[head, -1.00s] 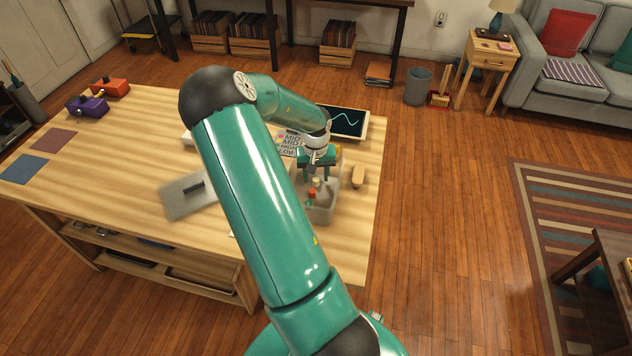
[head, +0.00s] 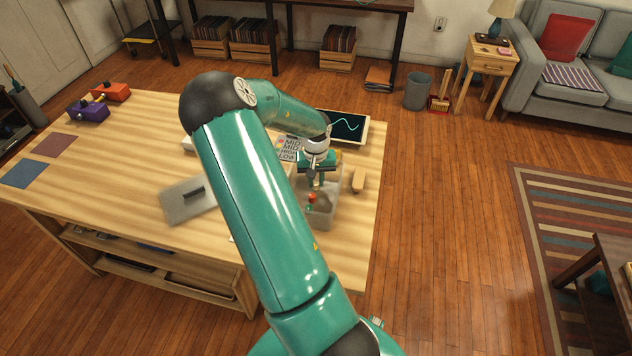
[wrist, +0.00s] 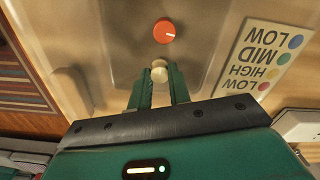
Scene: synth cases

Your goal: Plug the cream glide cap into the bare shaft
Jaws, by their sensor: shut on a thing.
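A cream cap (wrist: 159,70) stands between the fingertips of my gripper (wrist: 158,88) in the wrist view, and the fingers are shut on it. In the head view my gripper (head: 316,180) is over the grey tray (head: 321,221) near the table's right edge, and the cream cap is hard to make out there. A red-orange cap with a white mark (wrist: 164,31) is just beyond the cream cap in the wrist view. I cannot make out a bare shaft in either view.
A card with coloured dots (wrist: 262,58) lies beside the tray. A wooden block (head: 358,180) is right of the tray, and a screen with a wave line (head: 347,126) is behind. A grey plate with a dark handle (head: 188,199) lies left. Two pedal-like boxes (head: 88,111) are far left.

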